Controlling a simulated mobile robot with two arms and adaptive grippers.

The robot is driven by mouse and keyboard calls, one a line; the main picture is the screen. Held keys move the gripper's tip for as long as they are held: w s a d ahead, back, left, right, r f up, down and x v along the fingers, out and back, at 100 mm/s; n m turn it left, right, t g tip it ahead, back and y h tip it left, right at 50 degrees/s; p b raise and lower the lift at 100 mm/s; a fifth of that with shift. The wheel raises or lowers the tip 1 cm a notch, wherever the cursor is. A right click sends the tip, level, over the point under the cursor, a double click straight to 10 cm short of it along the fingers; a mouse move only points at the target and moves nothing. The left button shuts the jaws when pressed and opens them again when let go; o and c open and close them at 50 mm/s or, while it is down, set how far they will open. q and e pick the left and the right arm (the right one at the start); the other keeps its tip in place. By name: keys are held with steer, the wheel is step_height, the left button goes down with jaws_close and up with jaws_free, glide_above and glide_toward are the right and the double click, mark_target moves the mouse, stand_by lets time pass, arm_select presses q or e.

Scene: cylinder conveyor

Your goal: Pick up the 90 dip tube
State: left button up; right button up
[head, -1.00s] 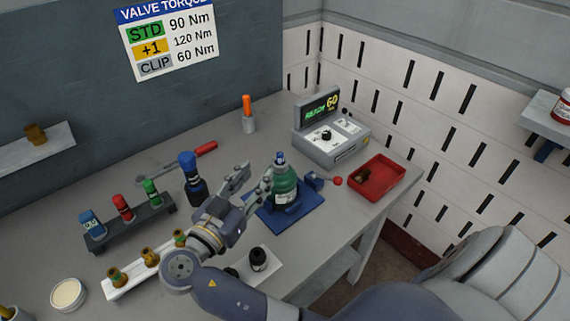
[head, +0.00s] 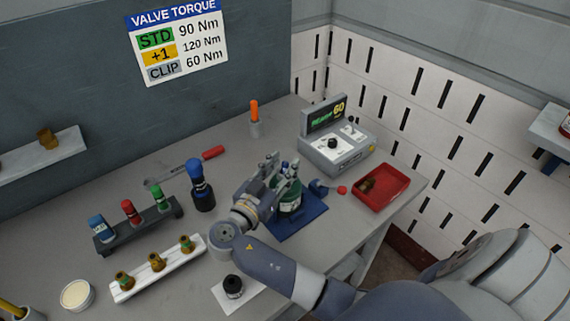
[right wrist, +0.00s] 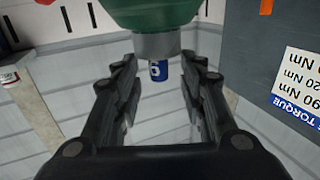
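No part is readably marked as a 90 dip tube, so I cannot tell which it is. In the head view my right gripper (head: 284,168) is at the top of a green cylinder (head: 290,195) standing on a blue fixture (head: 304,224). In the right wrist view the green cylinder (right wrist: 165,12) has a grey collar (right wrist: 157,44) and a small blue end (right wrist: 158,70) marked 6. The right fingers are spread on both sides of that end, with gaps showing. A white rack (head: 128,293) holds brass valves (head: 156,262) with coloured bands. My left gripper is out of view.
A dark rack (head: 107,247) holds blue, red and green pieces. A blue-topped black cylinder (head: 201,185) stands left of my right gripper. The tester (head: 336,150) and red tray (head: 400,186) are at right. A black piece (head: 233,286) sits on a white plate in front.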

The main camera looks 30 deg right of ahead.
steer(key=shift+x, duration=0.85)
jaws_close()
